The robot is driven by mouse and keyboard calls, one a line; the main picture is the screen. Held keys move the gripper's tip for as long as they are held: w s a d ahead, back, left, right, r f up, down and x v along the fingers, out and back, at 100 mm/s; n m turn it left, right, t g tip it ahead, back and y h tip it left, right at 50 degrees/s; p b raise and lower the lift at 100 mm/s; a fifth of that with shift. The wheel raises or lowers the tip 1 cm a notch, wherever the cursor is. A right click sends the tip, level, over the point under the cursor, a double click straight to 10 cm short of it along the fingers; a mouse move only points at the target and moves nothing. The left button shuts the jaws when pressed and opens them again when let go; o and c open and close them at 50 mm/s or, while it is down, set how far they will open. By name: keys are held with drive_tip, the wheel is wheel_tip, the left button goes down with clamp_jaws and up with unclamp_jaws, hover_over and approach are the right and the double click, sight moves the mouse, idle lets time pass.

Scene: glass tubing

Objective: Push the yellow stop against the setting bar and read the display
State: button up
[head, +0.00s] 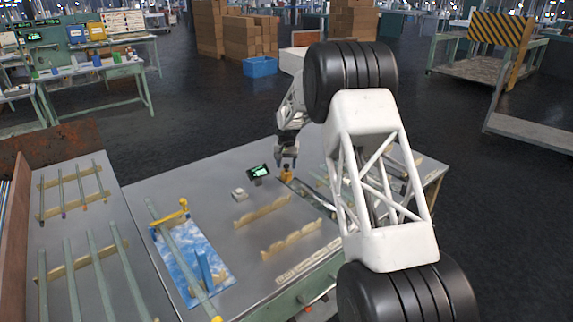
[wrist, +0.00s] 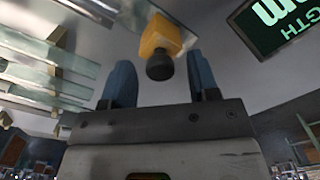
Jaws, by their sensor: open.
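The yellow stop (head: 287,173) stands near the table's back edge, at the far end of a dark rail (head: 309,194). In the wrist view the stop (wrist: 160,36) is a yellow block with a black round knob. My gripper (head: 287,158) is at the stop, its blue fingers apart. In the wrist view my gripper (wrist: 160,64) has one finger on each side of the knob, with gaps showing. The display (head: 258,171) has green text, too small to read; the wrist view shows only part of its lettering (wrist: 275,20). I cannot make out the setting bar.
Notched wooden racks (head: 263,212) lie in front. A blue mat (head: 197,262) with a long tube is at the left. Glass tubes (wrist: 45,70) lie left of the stop in the wrist view.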

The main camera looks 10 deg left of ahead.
drive_tip(key=c, duration=0.7)
drive_tip(key=shift+c, duration=0.2)
drive_tip(key=shift+s+d, duration=1.6)
drive_tip(key=shift+d, duration=0.05)
drive_tip(key=shift+o, duration=0.3)
drive_tip(key=shift+s+d, duration=0.25)
drive_tip(key=shift+o, duration=0.9)
drive_tip(key=shift+s+d, duration=0.25)
drive_tip(key=o, duration=0.3)
drive_tip(key=shift+s+d+f, duration=0.1)
drive_tip(key=shift+s+d, duration=0.2)
